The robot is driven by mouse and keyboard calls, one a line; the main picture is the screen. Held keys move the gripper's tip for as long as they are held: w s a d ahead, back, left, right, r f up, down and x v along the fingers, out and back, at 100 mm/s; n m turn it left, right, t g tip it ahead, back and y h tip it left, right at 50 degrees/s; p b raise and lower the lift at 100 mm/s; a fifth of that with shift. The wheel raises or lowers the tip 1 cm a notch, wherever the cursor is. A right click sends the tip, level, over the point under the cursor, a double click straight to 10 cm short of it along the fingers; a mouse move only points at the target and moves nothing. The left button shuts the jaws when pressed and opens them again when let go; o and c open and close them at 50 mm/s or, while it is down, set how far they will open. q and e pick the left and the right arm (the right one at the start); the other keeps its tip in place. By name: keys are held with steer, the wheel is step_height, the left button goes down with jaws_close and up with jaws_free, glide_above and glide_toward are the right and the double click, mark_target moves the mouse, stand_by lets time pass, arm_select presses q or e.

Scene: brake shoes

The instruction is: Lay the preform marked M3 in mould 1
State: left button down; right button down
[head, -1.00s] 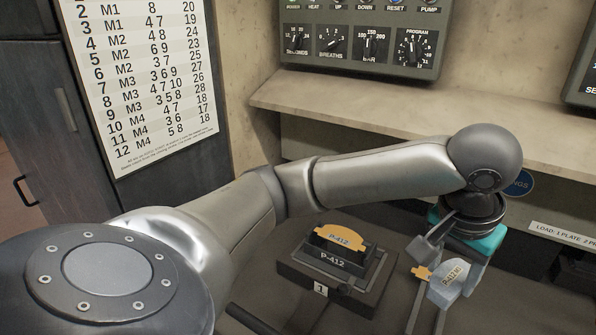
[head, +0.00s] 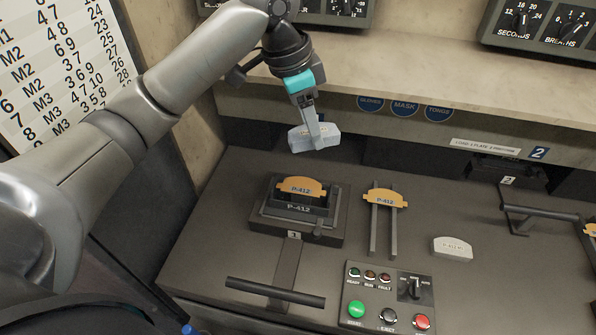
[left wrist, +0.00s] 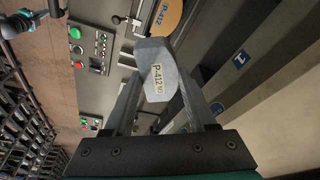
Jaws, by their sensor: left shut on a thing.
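My left gripper (head: 311,125) is shut on a pale grey preform (head: 318,142), held above and behind mould 1. In the left wrist view the same preform (left wrist: 156,70) sits between the fingers, and its label reads P-412 M3. Mould 1 (head: 258,226) is a dark block with a 1 plate on its front. In the left wrist view part of an orange P-412 plate (left wrist: 168,14) shows beyond the preform. My right gripper is not in view.
A second orange P-412 plate (head: 386,199) lies on two rails right of mould 1. Another pale preform (head: 453,248) lies on the bench further right. A control box (head: 388,299) with buttons stands at the front, beside a dark handle bar (head: 275,292).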

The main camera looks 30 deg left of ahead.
arm_select(q)
steer(key=r+m+p, duration=0.1)
steer(key=a+r+m+p, duration=0.1)
steer(key=r, duration=0.1)
steer(key=r+m+p, duration=0.1)
steer(key=p, duration=0.1)
steer(key=shift+w+a+r+m+g+h, duration=0.25)
steer(key=shift+w+a+m+g+h, duration=0.1)
steer(key=shift+m+g+h, duration=0.05)
steer(key=r+m+p, duration=0.1)
steer(key=m+p, duration=0.1)
glide_above(305, 186)
steer(key=a, duration=0.1)
steer(key=shift+g, duration=0.3)
steer(key=f, duration=1.4)
steer(key=shift+s+f, duration=0.25)
steer(key=shift+f, duration=0.05)
steer(key=shift+f+b, duration=0.35)
steer(key=shift+f, duration=2.35)
steer(key=shift+f, duration=0.1)
steer(key=shift+c, duration=1.1)
jaws_free()
steer(key=v, duration=0.7)
steer(key=shift+r, duration=0.35)
